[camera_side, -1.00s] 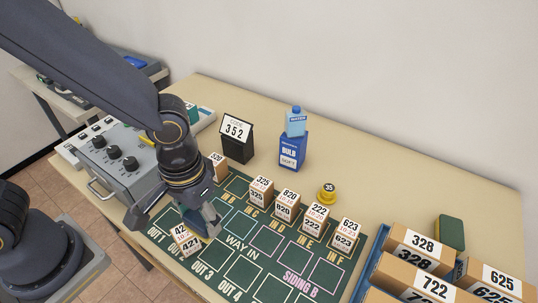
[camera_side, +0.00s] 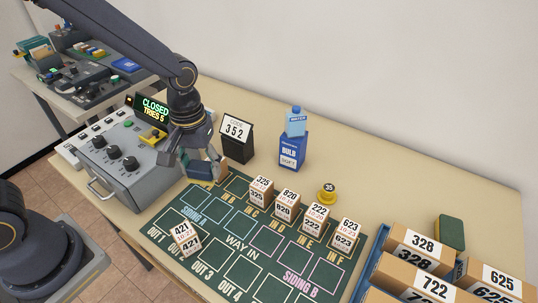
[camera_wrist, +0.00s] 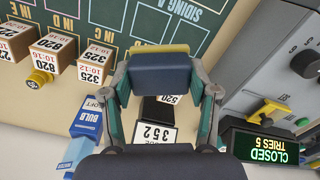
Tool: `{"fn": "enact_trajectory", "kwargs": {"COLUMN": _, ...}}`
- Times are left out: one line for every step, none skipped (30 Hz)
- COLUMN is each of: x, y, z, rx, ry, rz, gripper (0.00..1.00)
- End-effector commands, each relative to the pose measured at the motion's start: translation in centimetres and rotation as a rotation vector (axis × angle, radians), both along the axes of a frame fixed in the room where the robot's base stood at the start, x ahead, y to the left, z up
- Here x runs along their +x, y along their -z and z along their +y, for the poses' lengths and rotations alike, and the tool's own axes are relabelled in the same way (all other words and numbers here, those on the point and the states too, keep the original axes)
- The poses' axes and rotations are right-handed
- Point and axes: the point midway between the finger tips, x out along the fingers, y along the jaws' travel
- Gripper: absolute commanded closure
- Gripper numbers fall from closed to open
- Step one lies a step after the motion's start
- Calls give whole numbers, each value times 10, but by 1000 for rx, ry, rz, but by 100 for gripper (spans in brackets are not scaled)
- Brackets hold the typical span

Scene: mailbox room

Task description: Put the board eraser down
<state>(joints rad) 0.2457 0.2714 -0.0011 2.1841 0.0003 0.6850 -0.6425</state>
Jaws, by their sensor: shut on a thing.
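The board eraser, a dark blue block with a yellow layer along one edge, is between my gripper's fingers in the wrist view (camera_wrist: 160,72). My gripper (camera_wrist: 161,66) is shut on it. In the side view my gripper (camera_side: 204,167) is at the back-left corner of the green track board (camera_side: 190,262), beside the code sign (camera_side: 237,137). The blue eraser (camera_side: 199,170) shows partly between the fingers there. I cannot tell whether it touches the surface beneath.
A 520 box (camera_wrist: 168,99) is mostly hidden behind the eraser. The grey control box (camera_side: 128,160) stands left, its display (camera_side: 155,108) reading CLOSED, TRIES 5. Numbered boxes line the board's back row; a 421 box (camera_side: 187,238) stands front left. A green block (camera_side: 450,232) lies far right.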

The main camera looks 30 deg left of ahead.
Motion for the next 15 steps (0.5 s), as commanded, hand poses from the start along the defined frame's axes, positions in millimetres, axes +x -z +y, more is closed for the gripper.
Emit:
{"fn": "enact_trajectory", "kwargs": {"x": 14, "y": 8, "z": -2, "rx": 1, "ry": -1, "rz": 4, "gripper": 75}}
{"fn": "enact_trajectory", "kwargs": {"x": 22, "y": 12, "z": -4, "rx": 1, "ry": -1, "rz": 4, "gripper": 75}}
{"fn": "enact_trajectory", "kwargs": {"x": 33, "y": 16, "z": -6, "rx": 1, "ry": -1, "rz": 4, "gripper": 75}}
{"fn": "enact_trajectory", "kwargs": {"x": 41, "y": 20, "z": -8, "rx": 1, "ry": 0, "rz": 4, "gripper": 75}}
{"fn": "enact_trajectory", "kwargs": {"x": 48, "y": 25, "z": -9, "rx": 1, "ry": 0, "rz": 4, "gripper": 75}}
{"fn": "enact_trajectory", "kwargs": {"x": 54, "y": 35, "z": -10, "rx": 1, "ry": 1, "rz": 7, "gripper": 75}}
{"fn": "enact_trajectory", "kwargs": {"x": 59, "y": 41, "z": -11, "rx": 2, "ry": 1, "rz": 6, "gripper": 75}}
{"fn": "enact_trajectory", "kwargs": {"x": 63, "y": 47, "z": -12, "rx": 1, "ry": 1, "rz": 5, "gripper": 75}}
{"fn": "enact_trajectory", "kwargs": {"x": 69, "y": 54, "z": -13, "rx": 1, "ry": 1, "rz": 5, "gripper": 75}}
{"fn": "enact_trajectory", "kwargs": {"x": 73, "y": 58, "z": -14, "rx": 1, "ry": 2, "rz": 5, "gripper": 75}}
{"fn": "enact_trajectory", "kwargs": {"x": 76, "y": 62, "z": -15, "rx": 1, "ry": 2, "rz": 4, "gripper": 75}}
{"fn": "enact_trajectory", "kwargs": {"x": 80, "y": 66, "z": -15, "rx": 1, "ry": 2, "rz": 4, "gripper": 75}}
{"fn": "enact_trajectory", "kwargs": {"x": 82, "y": 68, "z": -16, "rx": 0, "ry": 2, "rz": 2, "gripper": 75}}
{"fn": "enact_trajectory", "kwargs": {"x": 84, "y": 70, "z": -16, "rx": 1, "ry": 2, "rz": 1, "gripper": 75}}
{"fn": "enact_trajectory", "kwargs": {"x": 86, "y": 72, "z": -17, "rx": 1, "ry": 2, "rz": 1, "gripper": 75}}
